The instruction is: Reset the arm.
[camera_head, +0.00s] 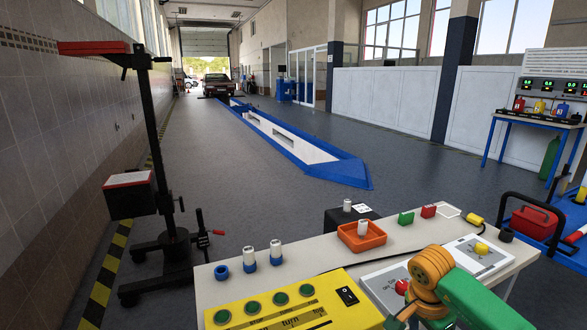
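My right arm comes in from the lower right, with a green link and an orange joint. Its lower end, where my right gripper (398,318) seems to be, is cut by the bottom edge, so its fingers cannot be made out clearly. It is over the front of a pale table (310,262), beside a grey panel (381,286) with a red button (402,287). I see nothing held in it. My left arm and gripper are not in view.
A yellow panel (270,322) has green buttons and a black switch. An orange tray (361,236), blue rings (221,272) and a white panel with a yellow button (482,248) are on the table. A black stand (160,160) is left. Open floor lies beyond.

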